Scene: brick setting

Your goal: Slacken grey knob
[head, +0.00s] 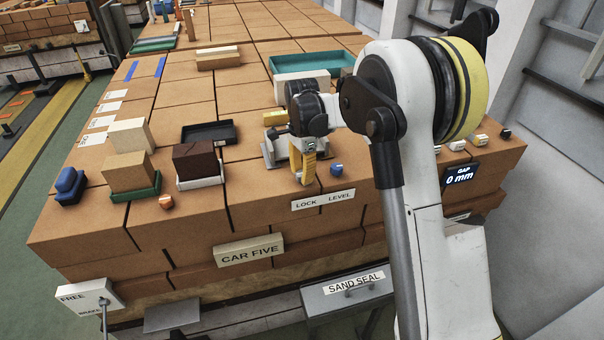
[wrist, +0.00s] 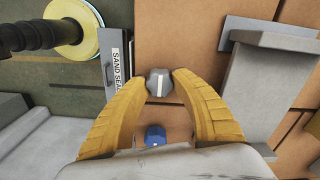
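The grey knob (wrist: 159,83) shows in the wrist view with a pale line across its face. It sits between the two yellow fingertips of my gripper (wrist: 160,80), which close in on its left and right sides with no clear gap. In the head view my gripper (head: 304,180) points down at the front of the brick stack, just above the LOCK LEVEL label (head: 322,199). The grey knob is hidden behind the fingers there. A blue knob (head: 336,170) stands just right of my gripper; it also shows in the wrist view (wrist: 155,135).
A grey bracket (wrist: 268,80) stands close beside my gripper. An orange knob (head: 166,202), a dark block (head: 194,160) and a tan block (head: 127,173) stand to the left. A display (head: 460,176) reads GAP 0 mm. A teal tray (head: 312,63) lies behind.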

